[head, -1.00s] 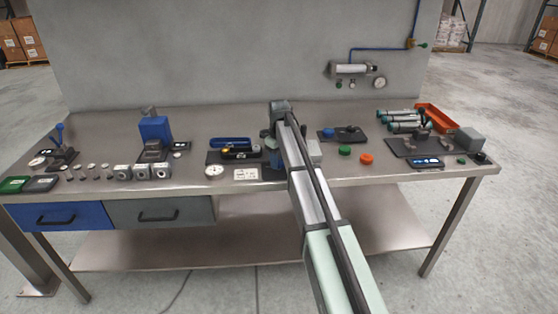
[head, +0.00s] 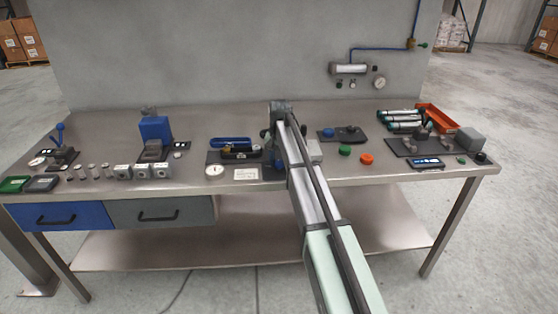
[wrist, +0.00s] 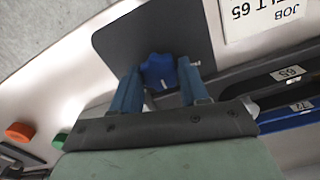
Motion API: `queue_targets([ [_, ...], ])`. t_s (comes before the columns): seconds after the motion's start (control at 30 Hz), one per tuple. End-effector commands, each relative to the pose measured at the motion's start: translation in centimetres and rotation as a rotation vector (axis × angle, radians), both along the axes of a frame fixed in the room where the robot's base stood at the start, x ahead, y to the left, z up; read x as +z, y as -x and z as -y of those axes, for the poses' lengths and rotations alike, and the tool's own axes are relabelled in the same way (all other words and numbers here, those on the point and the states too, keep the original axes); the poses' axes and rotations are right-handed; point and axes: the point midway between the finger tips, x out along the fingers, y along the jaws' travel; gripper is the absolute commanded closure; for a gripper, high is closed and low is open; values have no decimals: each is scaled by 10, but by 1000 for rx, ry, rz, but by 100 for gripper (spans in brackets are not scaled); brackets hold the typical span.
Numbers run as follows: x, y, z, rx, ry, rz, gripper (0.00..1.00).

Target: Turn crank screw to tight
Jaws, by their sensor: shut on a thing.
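A blue lobed knob (wrist: 158,70) with a white mark, which I take to be the crank screw's handle, sits at a dark plate (wrist: 125,42) in the wrist view. My gripper (wrist: 160,84) has its two blue fingers on either side of the knob and is shut on it. In the head view my gripper (head: 276,160) is at the middle of the bench, mostly behind my arm, and the knob is hidden there. I cannot tell how tight the screw is.
A white card (wrist: 262,16) reading "JOB" and "LT 65" lies beside the plate. Long tools with numbered tags, one a blue bar (wrist: 285,120), lie close to my gripper's right. Green (head: 345,150) and orange (head: 367,159) round pieces stand right of my arm on the bench (head: 400,176).

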Motion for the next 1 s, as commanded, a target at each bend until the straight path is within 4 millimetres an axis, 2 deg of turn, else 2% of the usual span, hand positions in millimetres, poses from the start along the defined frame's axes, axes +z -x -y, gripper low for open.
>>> queue_targets([
  [0.7,0,-1,-1,-673,0,0,86],
  [1.0,0,-1,-1,-896,0,0,86],
])
